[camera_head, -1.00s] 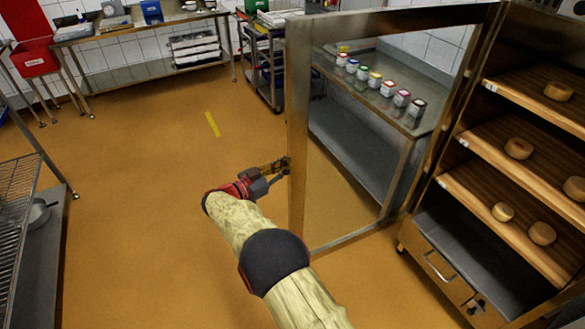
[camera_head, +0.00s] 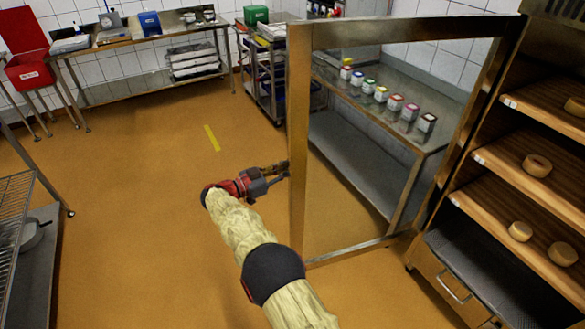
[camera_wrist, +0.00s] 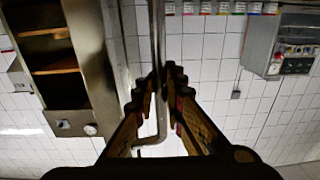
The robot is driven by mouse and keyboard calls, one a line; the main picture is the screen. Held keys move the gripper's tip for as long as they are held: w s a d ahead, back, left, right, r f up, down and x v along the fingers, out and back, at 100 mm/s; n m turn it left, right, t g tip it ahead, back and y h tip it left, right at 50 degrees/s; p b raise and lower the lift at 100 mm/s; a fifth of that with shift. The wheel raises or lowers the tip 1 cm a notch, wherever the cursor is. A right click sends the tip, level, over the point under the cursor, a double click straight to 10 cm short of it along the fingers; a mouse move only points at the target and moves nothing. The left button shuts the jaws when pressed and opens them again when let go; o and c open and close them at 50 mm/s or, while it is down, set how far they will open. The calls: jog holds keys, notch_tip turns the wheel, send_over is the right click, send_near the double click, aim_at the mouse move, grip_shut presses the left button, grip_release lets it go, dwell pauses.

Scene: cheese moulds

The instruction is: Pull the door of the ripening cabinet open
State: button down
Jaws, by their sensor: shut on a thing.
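The ripening cabinet (camera_head: 470,225) stands at the right of the head view with wooden shelves bearing cheeses. Its glass door (camera_head: 298,215) with a metal frame stands swung wide open, out from the cabinet's left side. My gripper (camera_head: 284,168) is at the door's free edge, at about mid height. In the wrist view my gripper (camera_wrist: 164,78) is shut on the door handle (camera_wrist: 161,120), a vertical metal bar between the fingers. The cabinet's inside also shows at the left of the wrist view (camera_wrist: 88,60). The fingers partly hide the handle.
A steel table (camera_head: 350,150) with several small coloured-lid jars shows through the glass. A trolley (camera_head: 262,80) stands behind the door. A wire rack (camera_head: 15,215) is at the left edge. The orange floor left of my arm is clear.

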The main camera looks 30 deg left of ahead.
jog(key=c, duration=2.2)
grip_release()
jog(key=shift+s+a, duration=0.2)
jog(key=o, duration=0.3)
jog(key=shift+w+d, duration=0.1)
jog(key=shift+d, duration=0.05)
jog(key=v, duration=1.2)
